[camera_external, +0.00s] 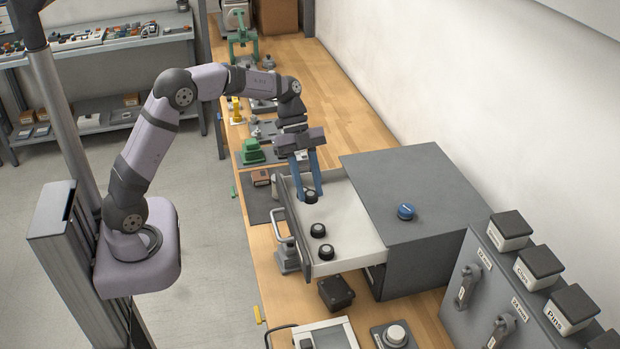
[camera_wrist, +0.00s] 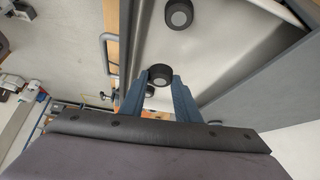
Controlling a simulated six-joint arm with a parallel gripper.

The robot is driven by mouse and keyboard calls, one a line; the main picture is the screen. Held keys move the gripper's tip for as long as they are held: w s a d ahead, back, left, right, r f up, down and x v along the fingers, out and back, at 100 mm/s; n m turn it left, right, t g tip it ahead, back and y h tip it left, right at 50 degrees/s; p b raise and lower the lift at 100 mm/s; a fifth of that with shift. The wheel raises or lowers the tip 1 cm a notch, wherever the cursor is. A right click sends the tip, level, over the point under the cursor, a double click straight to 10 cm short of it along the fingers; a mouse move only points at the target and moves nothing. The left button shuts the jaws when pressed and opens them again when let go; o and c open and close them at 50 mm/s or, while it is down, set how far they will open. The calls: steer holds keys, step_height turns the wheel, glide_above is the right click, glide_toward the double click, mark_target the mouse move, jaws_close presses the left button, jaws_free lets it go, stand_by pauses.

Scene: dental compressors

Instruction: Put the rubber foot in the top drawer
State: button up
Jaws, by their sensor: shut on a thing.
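My gripper (camera_external: 310,194) is shut on a black rubber foot with a pale round centre. This foot (camera_external: 311,197) sits between the fingertips, inside the open top drawer (camera_external: 352,205), near its far end. The wrist view also shows the held foot (camera_wrist: 160,75) between the blue fingers. I cannot tell whether it touches the drawer floor. Two more black feet, one nearer the middle (camera_external: 318,230) and one nearer the front wall (camera_external: 326,252), lie in the drawer. The wrist view shows one foot (camera_wrist: 179,13) clearly, and a small dark piece by the left finger is partly hidden.
The grey cabinet (camera_external: 440,200) has a blue-topped round knob-like part (camera_external: 406,211) on top. The drawer handle (camera_external: 281,227) faces left. A dark box (camera_external: 336,292) stands below the drawer. Labelled bins (camera_external: 509,230) are at right. Green fixtures (camera_external: 252,151) stand further along the bench.

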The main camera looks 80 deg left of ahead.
mark_target(309, 200)
steer(key=shift+f+p, duration=0.75)
steer(key=shift+f, duration=1.65)
steer(key=shift+f, duration=0.2)
steer(key=o, duration=1)
steer(key=shift+r, duration=0.1)
steer(key=shift+r, duration=0.15)
steer(key=b+v, duration=0.4)
steer(key=v, duration=0.8)
